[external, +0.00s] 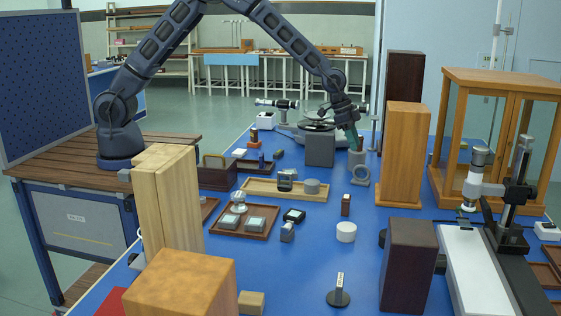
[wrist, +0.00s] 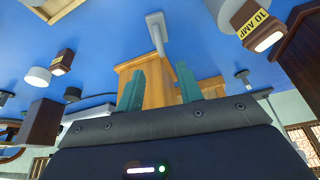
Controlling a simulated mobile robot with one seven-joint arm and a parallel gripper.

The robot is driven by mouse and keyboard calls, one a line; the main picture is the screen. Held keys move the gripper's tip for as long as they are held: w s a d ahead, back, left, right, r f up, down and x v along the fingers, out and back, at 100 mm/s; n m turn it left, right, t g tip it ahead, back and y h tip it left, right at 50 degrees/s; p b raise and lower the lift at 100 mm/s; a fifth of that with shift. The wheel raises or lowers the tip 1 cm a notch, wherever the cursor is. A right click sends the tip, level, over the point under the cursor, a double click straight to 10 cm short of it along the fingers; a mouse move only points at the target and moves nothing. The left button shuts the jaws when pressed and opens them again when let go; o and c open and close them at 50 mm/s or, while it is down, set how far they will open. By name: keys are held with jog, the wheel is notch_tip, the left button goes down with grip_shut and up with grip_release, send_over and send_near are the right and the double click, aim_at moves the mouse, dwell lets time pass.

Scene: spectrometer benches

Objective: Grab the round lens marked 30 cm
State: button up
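My gripper (external: 354,142) hangs above the back middle of the blue bench, with its green fingers pointing down. In the wrist view my gripper (wrist: 159,78) has its two green fingers apart, with nothing held between them. A grey upright ring (external: 361,176) stands just below the gripper, beside a grey cylinder (external: 357,160). A grey stand (wrist: 157,32) with a square plate lies beyond the fingers in the wrist view; I cannot tell if it is that ring. A brown tray (external: 227,232) holds round and square pieces. I cannot read any 30 cm mark.
A tall wooden block (external: 403,150) stands close right of the gripper. A glass-fronted wooden case (external: 497,130) is farther right. A dark block (external: 408,265), white cylinder (external: 346,232) and labelled stand (external: 339,295) are nearer. A brown block reads 10 AMP (wrist: 255,27) in the wrist view.

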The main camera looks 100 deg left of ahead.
jog(key=shift+w+a+f, duration=0.1)
jog(key=shift+w+f, duration=0.2)
jog(key=shift+f, duration=0.3)
send_over(372, 183)
jog(key=s+a, duration=0.1)
jog(key=s, duration=0.1)
jog(key=f, duration=0.5)
jog(key=shift+w, duration=0.2)
jog(key=shift+x, duration=2.55)
jog(key=shift+s, duration=0.15)
jog(key=shift+c, duration=0.3)
grip_shut()
